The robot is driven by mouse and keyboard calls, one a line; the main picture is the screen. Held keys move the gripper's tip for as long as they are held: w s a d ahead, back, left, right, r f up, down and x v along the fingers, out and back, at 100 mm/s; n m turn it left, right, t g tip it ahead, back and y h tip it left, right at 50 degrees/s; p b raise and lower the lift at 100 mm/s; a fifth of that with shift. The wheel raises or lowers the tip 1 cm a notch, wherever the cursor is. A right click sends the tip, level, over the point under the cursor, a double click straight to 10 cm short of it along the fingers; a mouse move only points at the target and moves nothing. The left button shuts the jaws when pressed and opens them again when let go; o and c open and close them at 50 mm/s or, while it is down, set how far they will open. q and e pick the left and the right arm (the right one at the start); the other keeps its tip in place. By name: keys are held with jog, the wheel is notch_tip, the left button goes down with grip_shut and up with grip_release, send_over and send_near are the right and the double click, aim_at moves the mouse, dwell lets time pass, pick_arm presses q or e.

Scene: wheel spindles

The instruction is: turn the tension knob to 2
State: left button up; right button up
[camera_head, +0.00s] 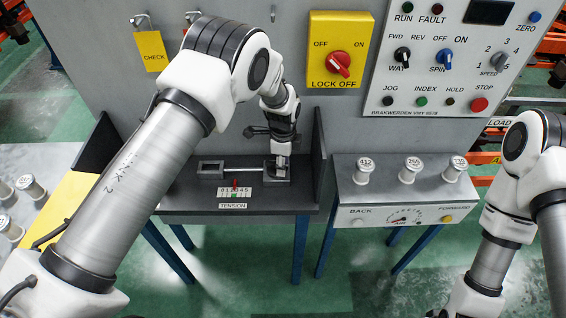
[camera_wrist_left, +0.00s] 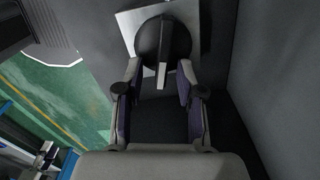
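The tension unit stands on a dark shelf. Its scale (camera_head: 236,193) reads 0 to 5 above a TENSION label, with a red pointer (camera_head: 235,184) near the middle; I cannot read its exact number. The tension knob (camera_wrist_left: 162,52) is a dark disc with a raised grip bar on a pale plate; in the head view my arm mostly hides it. My left gripper (camera_head: 281,160) is above the knob, pointing down. In the left wrist view its fingers (camera_wrist_left: 160,88) are apart, on either side of the grip bar, with gaps visible. My right gripper is not in view.
Shelf side walls (camera_head: 319,160) rise close to the left gripper. A bench (camera_head: 400,195) with several white spindles is to the right. Behind are a yellow lock-off switch (camera_head: 337,50) and a control panel (camera_head: 450,60).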

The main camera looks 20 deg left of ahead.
pick_arm(q)
jog(key=shift+r, duration=0.1)
notch_tip(320, 180, up, 12)
dwell(0.4)
dwell(0.3)
